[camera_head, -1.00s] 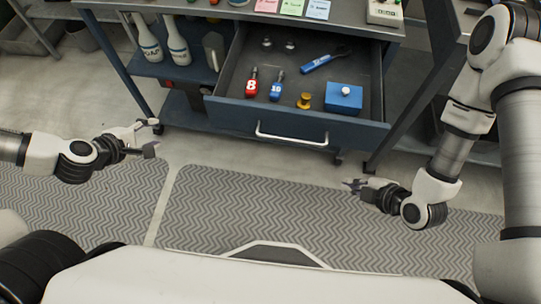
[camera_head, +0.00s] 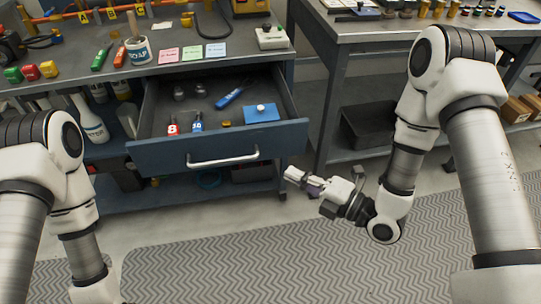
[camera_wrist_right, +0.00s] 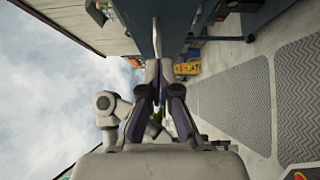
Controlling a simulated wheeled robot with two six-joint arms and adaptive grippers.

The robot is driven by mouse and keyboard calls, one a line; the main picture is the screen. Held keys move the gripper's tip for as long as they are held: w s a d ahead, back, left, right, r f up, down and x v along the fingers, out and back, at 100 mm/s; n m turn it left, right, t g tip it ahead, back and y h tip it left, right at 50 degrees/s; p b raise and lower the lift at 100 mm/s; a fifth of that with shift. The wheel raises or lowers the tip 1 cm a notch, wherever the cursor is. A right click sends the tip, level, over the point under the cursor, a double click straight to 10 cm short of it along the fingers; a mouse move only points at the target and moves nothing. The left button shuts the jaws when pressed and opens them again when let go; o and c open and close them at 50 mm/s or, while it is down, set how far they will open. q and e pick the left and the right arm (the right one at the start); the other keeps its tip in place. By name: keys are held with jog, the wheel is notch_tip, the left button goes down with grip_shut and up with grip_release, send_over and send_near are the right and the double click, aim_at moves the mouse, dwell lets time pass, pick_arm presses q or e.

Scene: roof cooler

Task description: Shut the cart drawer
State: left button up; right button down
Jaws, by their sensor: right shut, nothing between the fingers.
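The cart drawer (camera_head: 218,146) is pulled well out in the head view. Its front is dark blue with a pale bar handle (camera_head: 222,158).
The cart top (camera_head: 130,80) carries a glue pot (camera_head: 137,50), sticky notes (camera_head: 192,51) and a small control box (camera_head: 272,38). A second bench (camera_head: 370,32) stands to the right. The patterned floor mat (camera_head: 270,255) in front is clear.

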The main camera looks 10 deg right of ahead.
aim_at(259, 147)
jog(key=x, duration=0.6)
jog(key=shift+f, duration=0.1)
jog(key=w, duration=0.2)
jog(key=shift+w+d, duration=0.15)
jog(key=shift+w, duration=0.2)
pick_arm(q)
jog(key=shift+w+f, duration=0.1)
jog(key=shift+f, duration=0.15)
pick_arm(e)
jog(key=shift+w, duration=0.5)
